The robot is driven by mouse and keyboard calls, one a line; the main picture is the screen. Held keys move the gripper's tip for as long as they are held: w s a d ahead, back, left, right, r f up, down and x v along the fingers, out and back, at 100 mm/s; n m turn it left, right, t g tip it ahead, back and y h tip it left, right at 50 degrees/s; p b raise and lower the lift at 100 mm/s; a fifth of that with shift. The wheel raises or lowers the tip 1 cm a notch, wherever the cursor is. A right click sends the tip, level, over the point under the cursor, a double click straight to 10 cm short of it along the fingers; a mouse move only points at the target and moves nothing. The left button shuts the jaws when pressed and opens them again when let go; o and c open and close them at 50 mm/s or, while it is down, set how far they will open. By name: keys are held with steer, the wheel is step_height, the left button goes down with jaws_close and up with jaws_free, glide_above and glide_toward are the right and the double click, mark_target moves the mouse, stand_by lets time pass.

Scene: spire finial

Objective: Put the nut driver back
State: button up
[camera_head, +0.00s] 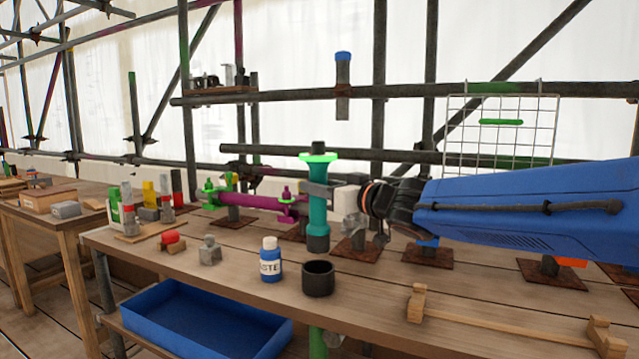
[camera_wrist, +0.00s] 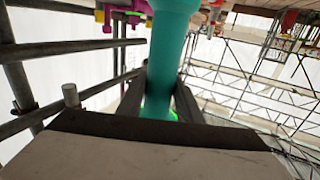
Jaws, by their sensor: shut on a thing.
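The nut driver (camera_head: 318,222) is a teal tool with a bright green collar and black ends. It stands about upright in the air above the bench. My gripper (camera_head: 316,190) is shut on it just below the collar. In the wrist view the teal body (camera_wrist: 172,35) runs between the two dark fingers (camera_wrist: 160,105). A black open cup (camera_head: 318,280) stands on the bench. The tool's lower end shows just above the cup's rim in the picture; whether it is straight over it or farther back I cannot tell.
A wooden rack (camera_head: 510,325) lies at the front right. A blue tray (camera_head: 195,320) sits below the bench edge. Magenta pipe (camera_head: 252,201) and scaffold bars run behind.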

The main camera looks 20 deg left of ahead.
mark_target(327, 237)
steer(key=shift+f, duration=5.05)
steer(key=o, duration=1.9)
steer(key=shift+f, duration=0.15)
steer(key=shift+f, duration=0.6)
steer(key=shift+v, duration=4.25)
steer(key=shift+s+d+r, duration=0.1)
steer(key=shift+s+d, duration=0.05)
steer(key=shift+d, duration=0.1)
